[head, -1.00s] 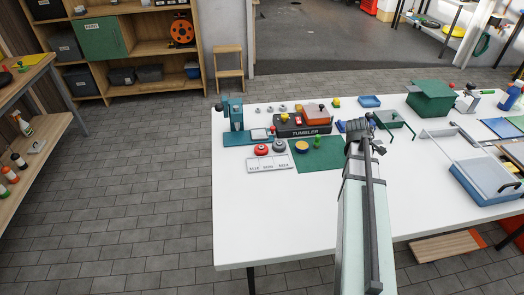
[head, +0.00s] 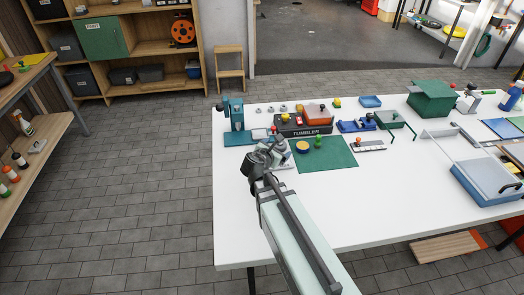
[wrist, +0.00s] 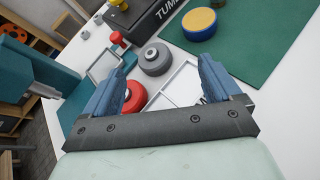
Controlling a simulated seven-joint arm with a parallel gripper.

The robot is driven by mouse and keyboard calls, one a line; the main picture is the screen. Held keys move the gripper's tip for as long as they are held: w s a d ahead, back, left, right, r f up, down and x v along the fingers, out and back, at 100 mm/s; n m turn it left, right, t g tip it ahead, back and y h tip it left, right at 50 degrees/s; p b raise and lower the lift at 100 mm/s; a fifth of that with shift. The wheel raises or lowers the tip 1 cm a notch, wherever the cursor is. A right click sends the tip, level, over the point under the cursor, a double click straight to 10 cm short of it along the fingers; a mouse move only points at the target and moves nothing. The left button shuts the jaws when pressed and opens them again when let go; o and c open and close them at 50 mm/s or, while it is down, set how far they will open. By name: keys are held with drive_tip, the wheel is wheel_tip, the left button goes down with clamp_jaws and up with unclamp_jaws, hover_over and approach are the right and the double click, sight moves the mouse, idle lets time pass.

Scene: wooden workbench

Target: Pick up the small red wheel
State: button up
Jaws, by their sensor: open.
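The small red wheel (wrist: 134,96) lies on the white table in the wrist view, close beside the left finger, which covers part of it. In the head view my arm hides it. A grey wheel (wrist: 155,59) lies just beyond it, beside a white labelled tray (wrist: 180,85). My gripper (wrist: 160,85) is open, with its two blue fingers spread apart and nothing held between them. In the head view my gripper (head: 268,155) hangs over the wheels' area at the left of the table.
A teal press (head: 236,122) stands to the left. The black tumbler base (head: 302,130) lies beyond. A yellow-topped blue round container (wrist: 199,22) sits on a green mat (head: 335,152). The front of the table (head: 400,200) is clear.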

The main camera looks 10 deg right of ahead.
drive_tip(key=a+n, duration=0.1)
drive_tip(key=a, duration=0.1)
drive_tip(key=a+n+y, duration=0.1)
drive_tip(key=a, duration=0.2)
drive_tip(key=s+a+n+t, duration=0.1)
drive_tip(key=a, duration=0.1)
drive_tip(key=shift+a+f+n, duration=0.25)
drive_tip(key=shift+f+n, duration=0.15)
drive_tip(key=shift+a+t, duration=0.15)
drive_tip(key=shift+t, duration=0.15)
drive_tip(key=shift+x, duration=3.65)
drive_tip(key=shift+a+f, duration=0.15)
drive_tip(key=shift+c, duration=0.3)
drive_tip(key=c, duration=1.1)
drive_tip(key=shift+c, duration=0.2)
